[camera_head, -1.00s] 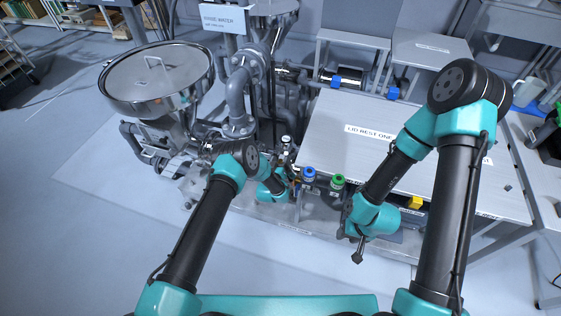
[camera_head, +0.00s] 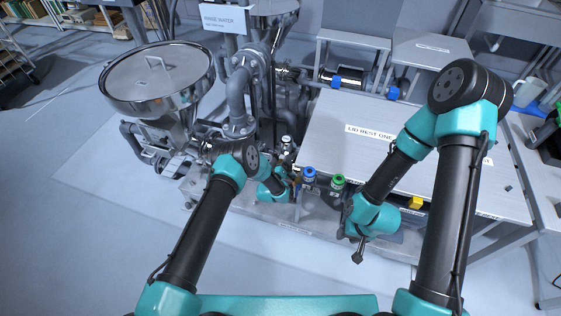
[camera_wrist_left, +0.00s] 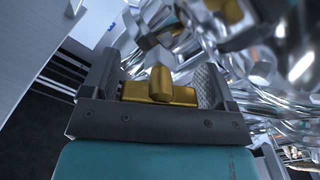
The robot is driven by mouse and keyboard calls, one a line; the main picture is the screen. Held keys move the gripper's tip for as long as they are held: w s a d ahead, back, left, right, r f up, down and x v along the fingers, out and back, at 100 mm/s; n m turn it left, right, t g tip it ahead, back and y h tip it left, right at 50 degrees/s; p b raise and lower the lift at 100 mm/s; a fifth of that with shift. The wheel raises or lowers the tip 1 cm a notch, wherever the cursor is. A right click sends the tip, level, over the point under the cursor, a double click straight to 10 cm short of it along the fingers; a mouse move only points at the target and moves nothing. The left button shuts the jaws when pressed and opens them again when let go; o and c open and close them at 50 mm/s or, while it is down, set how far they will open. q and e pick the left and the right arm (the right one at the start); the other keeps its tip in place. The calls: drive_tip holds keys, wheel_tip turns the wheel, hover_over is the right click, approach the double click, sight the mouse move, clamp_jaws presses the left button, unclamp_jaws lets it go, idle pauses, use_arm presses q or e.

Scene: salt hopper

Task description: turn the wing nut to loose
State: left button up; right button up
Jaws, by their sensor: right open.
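The brass-coloured wing nut (camera_wrist_left: 160,92) shows in the left wrist view, lying crosswise between the two fingers of my left gripper (camera_wrist_left: 158,88). Its ends appear to meet both finger pads, and a silver stud stands behind it. In the head view my left gripper (camera_head: 290,183) is at the pipework right of the hopper, and the wing nut is too small and hidden to make out there. My right gripper (camera_head: 350,247) is open and empty, in front of the table edge, pointing downward.
The lidded steel hopper (camera_head: 157,78) stands at the left. A blue-topped fitting (camera_head: 309,172) and a green-topped fitting (camera_head: 338,180) are just right of my left gripper. The lid rest table (camera_head: 335,120) is clear. Dense metal pipes (camera_head: 238,95) stand behind.

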use_arm(q)
drive_tip(key=shift+o, duration=0.9)
drive_tip(key=shift+m, duration=0.4)
